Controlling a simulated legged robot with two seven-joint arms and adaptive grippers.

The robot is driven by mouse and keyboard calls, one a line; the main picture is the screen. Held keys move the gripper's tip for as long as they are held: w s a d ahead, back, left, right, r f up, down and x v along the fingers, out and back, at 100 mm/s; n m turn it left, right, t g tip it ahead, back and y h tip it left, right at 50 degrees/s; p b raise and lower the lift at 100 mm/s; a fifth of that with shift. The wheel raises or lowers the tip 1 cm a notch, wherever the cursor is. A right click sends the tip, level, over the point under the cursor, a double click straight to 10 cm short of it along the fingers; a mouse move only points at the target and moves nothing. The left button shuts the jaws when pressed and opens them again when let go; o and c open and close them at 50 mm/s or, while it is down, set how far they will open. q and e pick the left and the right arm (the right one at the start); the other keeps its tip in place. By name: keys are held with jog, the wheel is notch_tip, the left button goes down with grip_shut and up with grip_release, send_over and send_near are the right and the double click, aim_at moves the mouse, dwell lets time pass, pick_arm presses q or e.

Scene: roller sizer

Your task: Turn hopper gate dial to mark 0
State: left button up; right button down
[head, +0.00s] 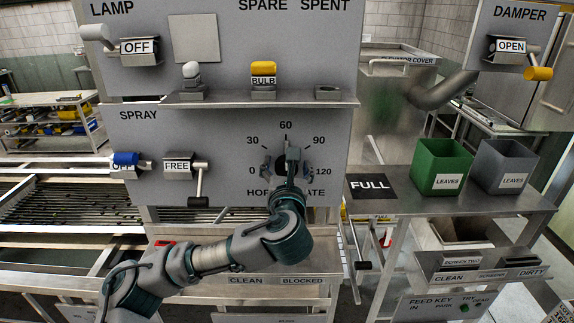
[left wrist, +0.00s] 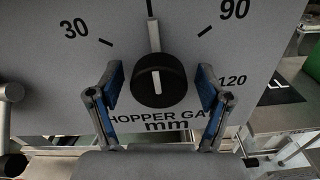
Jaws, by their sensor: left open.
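The hopper gate dial (left wrist: 160,82) is a round black knob with a pale line on its face, on the grey panel. Its line runs close to upright, toward the 60 side of the scale. My left gripper (left wrist: 160,98) is open, with one blue-padded finger on each side of the knob and a visible gap to it. In the head view my left gripper (head: 287,167) covers most of the dial. The scale around it reads 0, 30, 60, 90 and 120, with 0 at the lower left. My right gripper is not in view.
On the same panel, the spray lever (head: 127,160) and the FREE lever (head: 185,166) are to the left of the dial. A shelf (head: 220,100) with a yellow bulb holder (head: 263,74) juts out above. A green bin (head: 440,165) stands on the right-hand table.

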pick_arm(q)
jog(key=shift+s, duration=0.1)
jog(key=c, duration=1.2)
jog(key=shift+o, duration=0.2)
